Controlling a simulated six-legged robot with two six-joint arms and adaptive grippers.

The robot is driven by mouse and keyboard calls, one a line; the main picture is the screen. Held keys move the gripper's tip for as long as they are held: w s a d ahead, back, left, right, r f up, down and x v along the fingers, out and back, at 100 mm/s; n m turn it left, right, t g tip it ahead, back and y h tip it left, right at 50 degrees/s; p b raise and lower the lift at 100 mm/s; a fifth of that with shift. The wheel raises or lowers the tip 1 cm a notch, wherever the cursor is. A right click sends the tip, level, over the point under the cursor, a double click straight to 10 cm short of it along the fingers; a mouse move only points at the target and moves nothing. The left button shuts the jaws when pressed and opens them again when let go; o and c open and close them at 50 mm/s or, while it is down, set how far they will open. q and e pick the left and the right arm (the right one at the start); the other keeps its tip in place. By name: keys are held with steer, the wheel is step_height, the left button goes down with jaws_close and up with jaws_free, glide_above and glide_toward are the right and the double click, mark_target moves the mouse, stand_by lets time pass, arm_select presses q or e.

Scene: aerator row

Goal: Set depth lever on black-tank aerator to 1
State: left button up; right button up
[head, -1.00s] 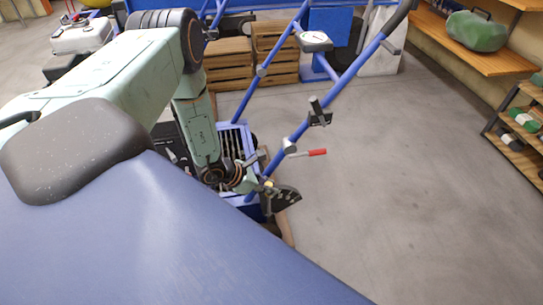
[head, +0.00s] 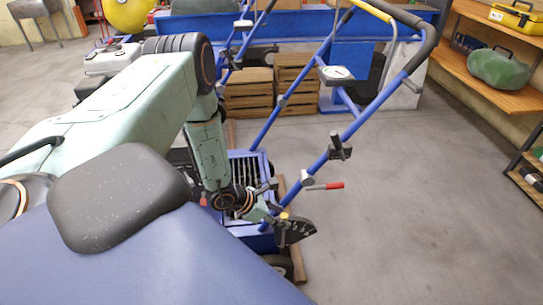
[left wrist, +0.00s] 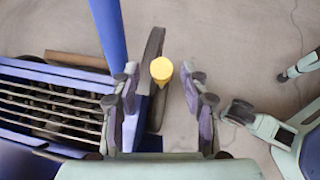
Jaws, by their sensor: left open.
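The aerator with blue handle tubes (head: 318,165) stands in the middle of the head view. On its near side is a dark notched depth plate (head: 299,232), with the yellow-tipped depth lever (head: 284,216) beside it. My left gripper (head: 273,199) is at the lever. In the left wrist view, the yellow lever tip (left wrist: 161,70) lies between the spread fingers of my open left gripper (left wrist: 161,82), with gaps on both sides. The plate shows edge-on there as a dark curved strip (left wrist: 150,72). I cannot read the plate's marks. The aerator's tank is not clearly visible.
A red-gripped lever (head: 326,186) and a black clamp (head: 340,147) sit on the handle tube above the plate. A gauge (head: 336,73) is higher up. Wooden crates (head: 248,94) stand behind. The floor to the right is clear up to the shelves (head: 500,85).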

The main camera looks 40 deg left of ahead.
arm_select(q)
steer(key=shift+v, duration=2.9)
